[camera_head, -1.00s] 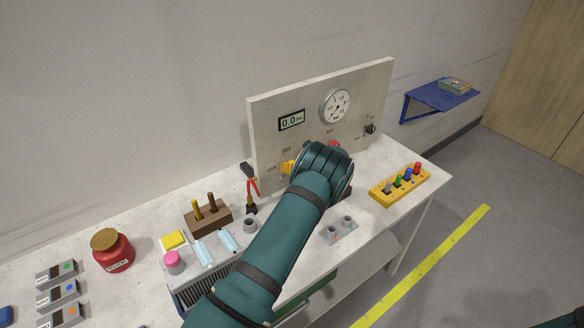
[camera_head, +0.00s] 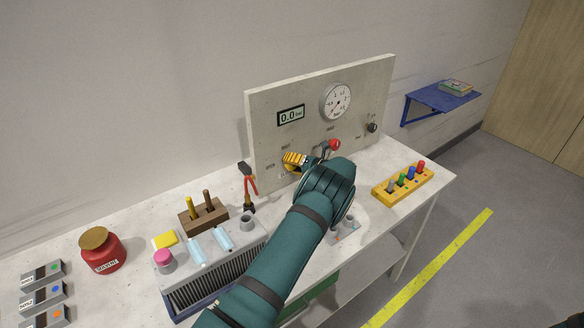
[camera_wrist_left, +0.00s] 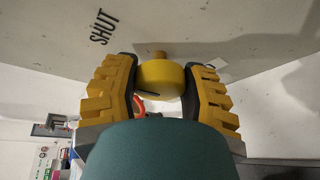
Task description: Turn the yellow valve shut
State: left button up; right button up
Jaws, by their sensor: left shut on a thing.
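The yellow valve (camera_wrist_left: 160,80) shows in the left wrist view as a rounded yellow knob on a short stem at the panel. My left gripper (camera_wrist_left: 162,84) has one finger on each side of it and is shut on it. The word SHUT is printed on the panel (camera_wrist_left: 240,50) to the left of the valve. In the head view my left gripper (camera_head: 309,158) is at the lower part of the upright panel (camera_head: 270,130), with a yellow ribbed finger showing. The valve is mostly hidden there.
A red knob (camera_head: 334,145) stands just right of the gripper. The panel carries a round gauge (camera_head: 337,102) and a display (camera_head: 291,115) reading 0.0.

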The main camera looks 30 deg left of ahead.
pick_arm(q)
jog(key=shift+f, duration=0.1)
dwell(0.3)
jog(key=o, duration=1.2)
jog(key=v, duration=0.7)
jog(key=shift+d, duration=0.25)
